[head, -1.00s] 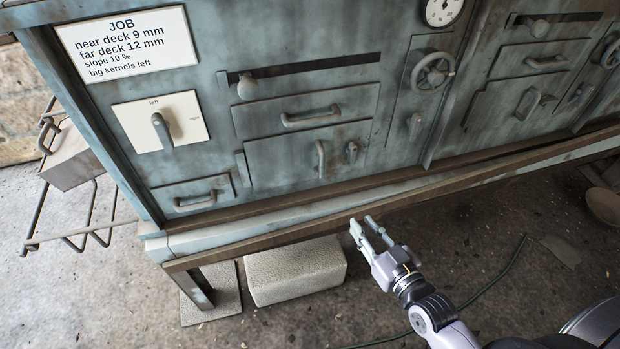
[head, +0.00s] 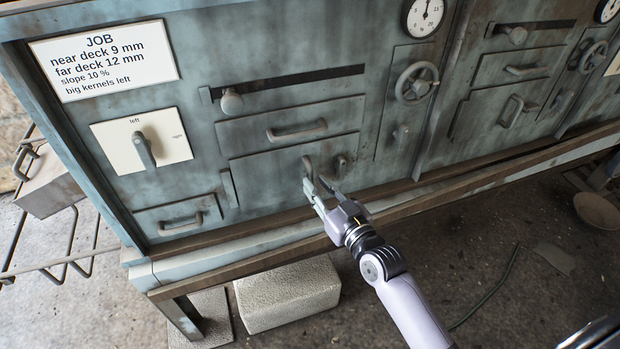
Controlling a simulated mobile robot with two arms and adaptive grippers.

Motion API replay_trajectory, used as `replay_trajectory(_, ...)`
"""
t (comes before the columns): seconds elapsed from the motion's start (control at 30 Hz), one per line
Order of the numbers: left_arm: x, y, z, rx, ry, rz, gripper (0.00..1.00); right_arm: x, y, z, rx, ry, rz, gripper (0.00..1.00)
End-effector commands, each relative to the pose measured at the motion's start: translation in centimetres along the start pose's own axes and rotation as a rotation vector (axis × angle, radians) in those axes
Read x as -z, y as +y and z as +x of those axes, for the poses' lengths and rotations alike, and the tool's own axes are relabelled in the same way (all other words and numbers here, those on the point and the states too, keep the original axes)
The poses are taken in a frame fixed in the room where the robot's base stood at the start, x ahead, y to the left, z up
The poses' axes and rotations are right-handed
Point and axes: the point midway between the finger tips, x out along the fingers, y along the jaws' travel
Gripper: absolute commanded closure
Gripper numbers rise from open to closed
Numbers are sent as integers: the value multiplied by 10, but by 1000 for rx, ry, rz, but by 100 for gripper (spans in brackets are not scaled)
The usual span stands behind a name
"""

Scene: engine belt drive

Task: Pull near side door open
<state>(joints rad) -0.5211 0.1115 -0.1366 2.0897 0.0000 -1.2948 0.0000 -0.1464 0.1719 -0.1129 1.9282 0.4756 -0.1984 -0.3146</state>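The near side door (head: 266,180) is a worn blue-green panel below a drawer in the machine's front. It looks shut, lying flush with the front. Its upright handle (head: 308,168) is near the door's right part, and a small latch (head: 341,166) sits to the right of it. My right gripper (head: 315,184) is just below and in front of this handle, its two fingers apart. The fingertips hide the handle's lower end, and I cannot tell whether they touch it. My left gripper is not in view.
A brown ledge (head: 240,262) runs along the machine's bottom edge, under my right gripper. A drawer handle (head: 297,131) and a handwheel (head: 417,82) stick out nearby. A pale block (head: 288,296) lies on the floor below. A similar door with a handle (head: 512,112) is farther right.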

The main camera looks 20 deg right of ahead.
Motion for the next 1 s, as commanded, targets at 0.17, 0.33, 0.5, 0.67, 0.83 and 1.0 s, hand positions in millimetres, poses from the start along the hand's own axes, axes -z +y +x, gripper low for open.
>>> replay_trajectory(0.17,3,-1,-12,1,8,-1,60,0,0,27,0,1,1,79)
replay_trajectory(0.33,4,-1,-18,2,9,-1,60,0,0,38,0,0,1,79)
replay_trajectory(0.5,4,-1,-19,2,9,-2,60,0,0,40,0,0,0,79)
replay_trajectory(0.67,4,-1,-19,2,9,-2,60,0,0,39,0,0,0,81)
replay_trajectory(0.83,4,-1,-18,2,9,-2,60,0,0,39,0,0,0,93)
replay_trajectory(1.0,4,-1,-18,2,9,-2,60,0,0,39,0,0,0,100)
